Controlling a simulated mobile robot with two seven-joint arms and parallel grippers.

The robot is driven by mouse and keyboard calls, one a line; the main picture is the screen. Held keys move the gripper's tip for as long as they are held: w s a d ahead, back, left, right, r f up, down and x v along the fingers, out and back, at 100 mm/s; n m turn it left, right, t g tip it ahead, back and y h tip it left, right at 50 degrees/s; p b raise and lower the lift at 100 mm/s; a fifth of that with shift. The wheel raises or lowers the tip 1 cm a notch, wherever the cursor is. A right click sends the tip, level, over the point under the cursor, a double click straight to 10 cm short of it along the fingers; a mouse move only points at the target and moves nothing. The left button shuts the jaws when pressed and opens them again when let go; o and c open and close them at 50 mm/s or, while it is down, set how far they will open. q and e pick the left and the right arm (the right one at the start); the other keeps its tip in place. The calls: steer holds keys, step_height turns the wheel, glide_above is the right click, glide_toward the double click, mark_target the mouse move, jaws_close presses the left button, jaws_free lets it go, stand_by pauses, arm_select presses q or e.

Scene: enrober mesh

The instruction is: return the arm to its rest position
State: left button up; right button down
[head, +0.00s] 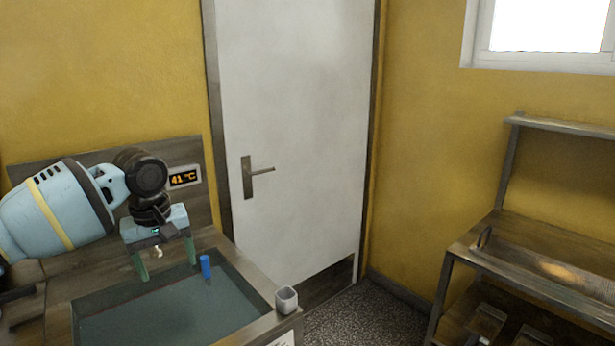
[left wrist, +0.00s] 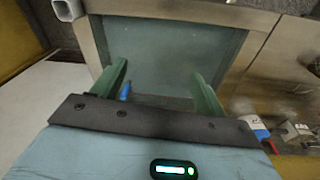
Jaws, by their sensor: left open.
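My left gripper (head: 166,265) is at the left of the head view, above the back of a sunken basin (head: 255,285). Its two green fingers point down and stand wide apart, with nothing held between them. The left wrist view also shows the open fingers (left wrist: 162,75) over the basin's grey-green inside. My left arm bends down to it from the left. My right gripper is in neither view.
A small blue cylinder (head: 205,266) stands at the basin's back, close to one finger. A whitish square cup (head: 287,299) sits on the basin's right corner. A display (head: 183,178) reads 41 °C. A white door (head: 295,130) and a metal shelf (head: 540,262) stand beyond.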

arm_select(q)
steer(key=s+d+f+m+t+h, duration=0.15)
steer(key=s+d+f, duration=0.25)
steer(key=d+f, duration=0.45)
steer(key=s+d+f+m+t+h, duration=0.1)
steer(key=s+d+f+m+h, duration=0.3)
steer(key=f, duration=0.8)
steer(key=s+d+f+m+t+h, duration=0.1)
steer(key=s+d+f+m, duration=0.15)
steer(key=d+f, duration=0.65)
steer(key=s+a+f+t+y, duration=0.1)
steer(key=s+a+f, duration=0.2)
steer(key=s+a, duration=0.2)
steer(key=s+a+f+t+y, duration=0.2)
steer(key=s+a+f, duration=0.2)
steer(key=s, duration=0.6)
steer(key=s+a+f+t+y, duration=0.1)
steer(key=s+a+f, duration=0.3)
steer(key=s+a, duration=0.2)
steer(key=shift+s+f+t+y, duration=0.2)
steer(key=shift+s+t+y, duration=0.15)
steer(key=shift+s, duration=0.75)
